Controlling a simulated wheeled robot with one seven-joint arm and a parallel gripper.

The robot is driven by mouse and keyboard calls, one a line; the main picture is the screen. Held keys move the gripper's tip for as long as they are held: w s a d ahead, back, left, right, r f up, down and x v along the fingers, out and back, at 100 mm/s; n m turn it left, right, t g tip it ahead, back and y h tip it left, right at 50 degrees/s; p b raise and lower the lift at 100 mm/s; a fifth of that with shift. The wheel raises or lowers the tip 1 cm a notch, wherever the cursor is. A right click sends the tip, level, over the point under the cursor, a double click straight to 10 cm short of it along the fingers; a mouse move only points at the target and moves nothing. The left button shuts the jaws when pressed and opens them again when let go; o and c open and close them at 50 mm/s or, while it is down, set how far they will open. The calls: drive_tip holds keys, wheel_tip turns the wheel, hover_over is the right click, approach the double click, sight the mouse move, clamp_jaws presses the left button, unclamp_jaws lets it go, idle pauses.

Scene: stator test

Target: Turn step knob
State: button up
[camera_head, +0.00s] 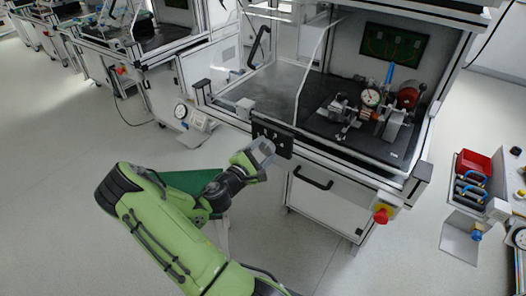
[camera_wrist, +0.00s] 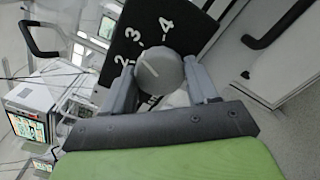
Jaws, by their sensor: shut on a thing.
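The step knob (camera_wrist: 160,72) is a round grey dial with a pale line across its face. It is mounted on a black panel (camera_wrist: 135,25) with white numerals, of which 2, 3 and 4 are readable around the knob. My gripper (camera_wrist: 158,84) is shut on the knob, one finger at each side. In the head view the black panel (camera_head: 273,136) is on the front edge of the test bench, and my gripper (camera_head: 262,152) reaches it from the lower left. The knob is hidden there by my gripper.
The bench top (camera_head: 268,85) carries a fixture with a dial gauge (camera_head: 371,98). A red bin (camera_head: 472,164) stands at the right.

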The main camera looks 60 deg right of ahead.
drive_tip(key=shift+f, duration=0.1)
drive_tip(key=o, duration=1.1)
drive_tip(key=shift+c, duration=0.2)
drive_tip(key=w+a+p, duration=0.2)
drive_tip(key=a, duration=1.3)
drive_tip(key=shift+w+a+p, duration=0.2)
drive_tip(key=shift+a+p, duration=0.1)
drive_tip(key=shift+p, duration=0.05)
